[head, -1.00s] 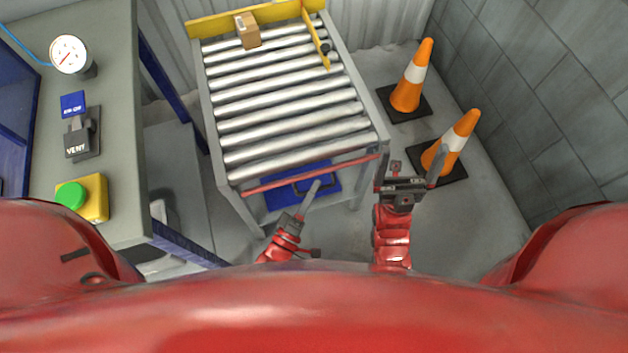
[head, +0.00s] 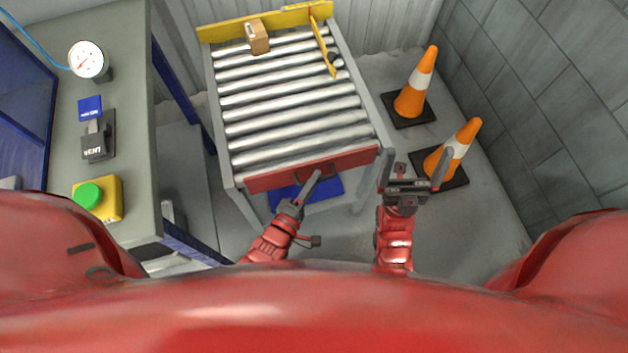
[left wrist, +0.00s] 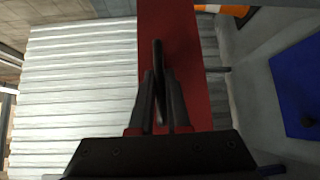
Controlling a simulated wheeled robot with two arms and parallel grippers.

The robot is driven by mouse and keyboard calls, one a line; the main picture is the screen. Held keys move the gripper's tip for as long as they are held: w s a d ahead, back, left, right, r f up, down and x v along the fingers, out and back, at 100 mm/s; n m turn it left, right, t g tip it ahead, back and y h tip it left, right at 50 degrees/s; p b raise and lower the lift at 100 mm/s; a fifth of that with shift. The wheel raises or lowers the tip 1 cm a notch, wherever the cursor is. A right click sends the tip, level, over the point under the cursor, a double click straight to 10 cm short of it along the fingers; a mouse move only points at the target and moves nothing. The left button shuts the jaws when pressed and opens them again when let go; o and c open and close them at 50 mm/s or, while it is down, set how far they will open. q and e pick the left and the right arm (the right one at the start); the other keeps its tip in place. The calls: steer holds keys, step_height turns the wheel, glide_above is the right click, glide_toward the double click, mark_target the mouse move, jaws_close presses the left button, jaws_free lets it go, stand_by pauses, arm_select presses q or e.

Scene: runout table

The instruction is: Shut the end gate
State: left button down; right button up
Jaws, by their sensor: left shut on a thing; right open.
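The end gate (head: 350,160) is a red panel across the near end of the roller table (head: 360,110). Its broad face shows, with a dark handle on it. My left gripper (head: 314,177) is shut on the handle. In the left wrist view, the fingers (left wrist: 160,95) close around the dark handle (left wrist: 157,55) in front of the red gate (left wrist: 185,30). The fingers hide part of the handle. My right gripper (head: 415,175) is open and empty, just right of the table's near right corner.
A cardboard box (head: 257,38) lies on the far rollers, beside a yellow bar (head: 322,50). Two orange cones (head: 416,85) stand right of the table. A bench (head: 130,150) with gauge, switch and green button is at left. A blue thing (head: 330,188) is below the gate.

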arm_select(q)
steer(key=shift+r, duration=0.1)
steer(key=c, duration=0.9)
jaws_free()
steer(key=shift+w, duration=0.1)
steer(key=shift+s+a, duration=0.25)
steer(key=shift+s, duration=0.2)
steer(key=b+v, duration=0.3)
steer(key=v, duration=1.3)
steer(key=shift+s+a, duration=0.2)
